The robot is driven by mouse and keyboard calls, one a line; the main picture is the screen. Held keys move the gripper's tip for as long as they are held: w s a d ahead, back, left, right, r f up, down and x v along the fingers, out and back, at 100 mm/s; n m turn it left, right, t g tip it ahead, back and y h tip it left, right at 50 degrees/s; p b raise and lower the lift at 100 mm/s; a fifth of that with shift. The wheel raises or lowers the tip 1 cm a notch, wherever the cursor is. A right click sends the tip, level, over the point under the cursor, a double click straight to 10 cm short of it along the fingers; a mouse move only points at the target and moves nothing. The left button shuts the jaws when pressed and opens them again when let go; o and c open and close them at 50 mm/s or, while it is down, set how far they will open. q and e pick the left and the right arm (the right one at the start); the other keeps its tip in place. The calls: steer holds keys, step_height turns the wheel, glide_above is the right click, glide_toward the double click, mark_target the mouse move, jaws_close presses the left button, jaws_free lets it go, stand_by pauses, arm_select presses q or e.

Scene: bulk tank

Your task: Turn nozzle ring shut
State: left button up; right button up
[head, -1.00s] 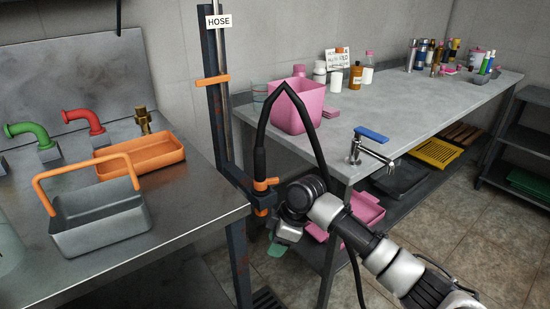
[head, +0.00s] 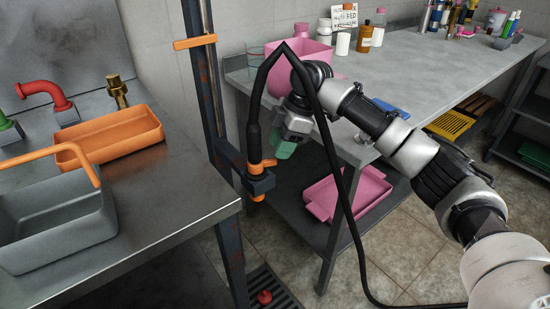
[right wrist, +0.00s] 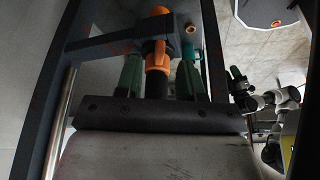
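The nozzle hangs on the black hose (head: 340,215) in a dark holder (head: 258,182) on the upright post. Its orange ring (head: 262,165) sits just above the holder, and orange also shows below it. In the right wrist view the orange ring (right wrist: 158,58) appears between the green fingers, with the dark hose below it in the picture. My right gripper (head: 285,148) is just right of the nozzle, at about the ring's height. In the right wrist view its fingers (right wrist: 159,68) are apart, with a gap to either side of the orange. My left gripper is out of view.
The post (head: 205,85) stands between the left steel table (head: 180,185) and the right bench (head: 420,90). A pink bin (head: 315,62) stands on the bench, and a pink tray (head: 350,195) lies below. A red object (head: 264,297) lies on the floor grate.

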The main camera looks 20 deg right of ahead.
mark_target(262, 164)
steer(key=shift+b+x, duration=0.3)
steer(key=shift+x, duration=1.45)
jaws_close()
